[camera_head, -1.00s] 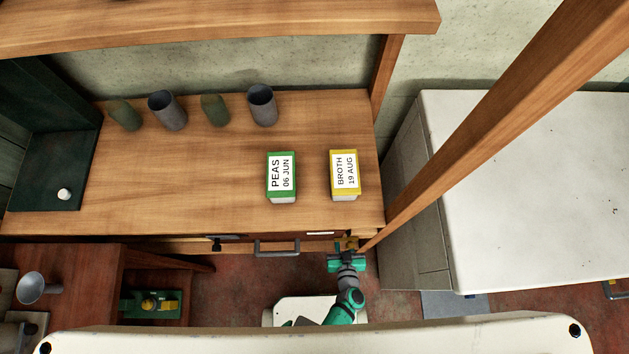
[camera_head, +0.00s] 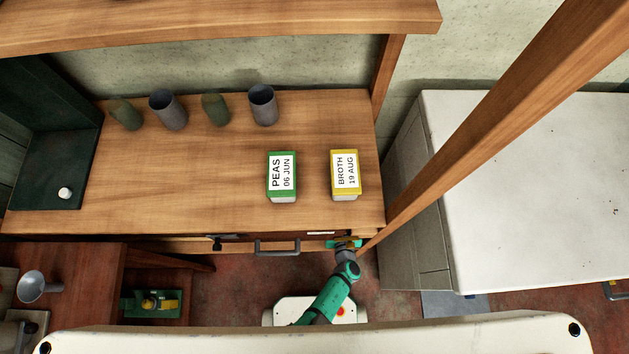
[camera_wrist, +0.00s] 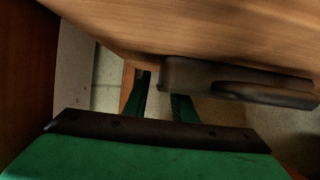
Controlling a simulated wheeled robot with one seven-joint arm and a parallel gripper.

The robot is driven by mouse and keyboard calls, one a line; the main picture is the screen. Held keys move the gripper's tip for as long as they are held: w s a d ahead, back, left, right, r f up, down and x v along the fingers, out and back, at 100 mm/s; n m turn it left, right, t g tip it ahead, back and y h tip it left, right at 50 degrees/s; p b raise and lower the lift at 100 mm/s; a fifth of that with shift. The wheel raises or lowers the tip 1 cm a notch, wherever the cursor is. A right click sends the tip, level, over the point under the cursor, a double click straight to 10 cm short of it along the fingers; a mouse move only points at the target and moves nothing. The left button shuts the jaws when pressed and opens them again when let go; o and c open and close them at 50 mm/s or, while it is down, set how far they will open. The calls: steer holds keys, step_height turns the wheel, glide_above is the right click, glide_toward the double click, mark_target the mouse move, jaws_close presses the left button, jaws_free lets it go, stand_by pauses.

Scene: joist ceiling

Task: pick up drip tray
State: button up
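I cannot make out a drip tray for certain in either view. My gripper (camera_head: 345,243) is at the counter's front edge, near its right end, partly hidden under the edge. In the wrist view its two green fingers (camera_wrist: 160,95) stand apart, with a pale gap between them. A dark bar-like piece (camera_wrist: 240,82) lies just beyond the right finger, below a wooden surface; I cannot tell whether it is part of a tray or a handle, or whether the finger touches it.
On the wooden counter (camera_head: 225,165) stand a green PEAS box (camera_head: 282,177), a yellow BROTH box (camera_head: 345,175) and several cups (camera_head: 168,110). A grey handle (camera_head: 277,248) is on the front below. A wooden post (camera_head: 480,130) and a white cabinet (camera_head: 540,190) stand right.

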jaws_close()
steer(key=shift+r, duration=0.15)
steer(key=shift+w+r, duration=0.2)
steer(key=shift+r, duration=0.55)
steer(key=shift+s+a+r, duration=0.1)
steer(key=shift+a+r, duration=0.1)
steer(key=shift+s+d+r, duration=0.15)
steer(key=shift+d+r, duration=0.1)
steer(key=shift+r, duration=0.35)
steer(key=shift+s, duration=0.1)
